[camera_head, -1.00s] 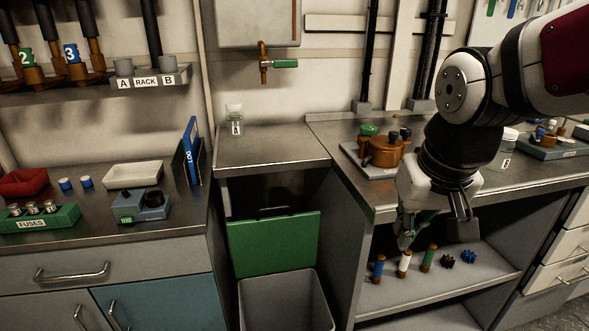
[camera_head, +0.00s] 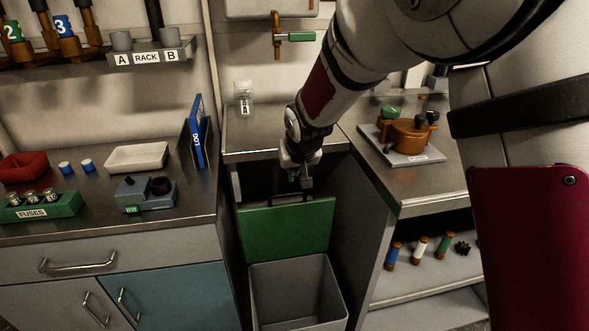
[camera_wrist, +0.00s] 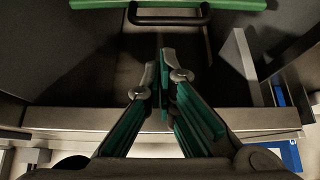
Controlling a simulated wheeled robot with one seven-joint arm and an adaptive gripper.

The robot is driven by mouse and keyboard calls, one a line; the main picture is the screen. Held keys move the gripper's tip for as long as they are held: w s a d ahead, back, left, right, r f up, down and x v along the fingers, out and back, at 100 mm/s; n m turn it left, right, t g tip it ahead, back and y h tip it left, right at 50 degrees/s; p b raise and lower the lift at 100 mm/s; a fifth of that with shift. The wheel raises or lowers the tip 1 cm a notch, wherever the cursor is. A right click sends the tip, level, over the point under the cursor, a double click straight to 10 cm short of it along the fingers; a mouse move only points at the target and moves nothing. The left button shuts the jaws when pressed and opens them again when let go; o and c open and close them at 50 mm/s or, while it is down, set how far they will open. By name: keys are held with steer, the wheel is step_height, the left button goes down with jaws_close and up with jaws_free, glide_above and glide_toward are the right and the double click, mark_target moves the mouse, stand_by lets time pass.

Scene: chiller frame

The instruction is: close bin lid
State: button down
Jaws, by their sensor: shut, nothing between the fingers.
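The green bin lid (camera_head: 286,230) stands upright behind the open grey bin (camera_head: 298,285), in the recess under the counter. A black bar handle (camera_head: 291,197) sits along its top edge. In the wrist view the handle (camera_wrist: 168,19) and a strip of the green lid (camera_wrist: 100,3) show at the top. My gripper (camera_head: 306,186) is at the lid's top edge, close to the handle, with its fingers shut and empty. In the wrist view my fingertips (camera_wrist: 166,72) point toward the handle, with a visible gap. I cannot tell whether the gripper touches the lid in the head view.
A glass jar (camera_head: 244,98) stands on the counter (camera_head: 262,130) above the recess. A blue binder (camera_head: 198,130) stands at the left. At right are a copper pot (camera_head: 408,135) on a plate and a shelf (camera_head: 436,272) with several small cylinders. Cabinet sides flank the recess.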

steer(key=b+x, duration=0.1)
steer(key=x, duration=0.6)
steer(key=shift+w+f, duration=0.15)
steer(key=shift+f, duration=0.25)
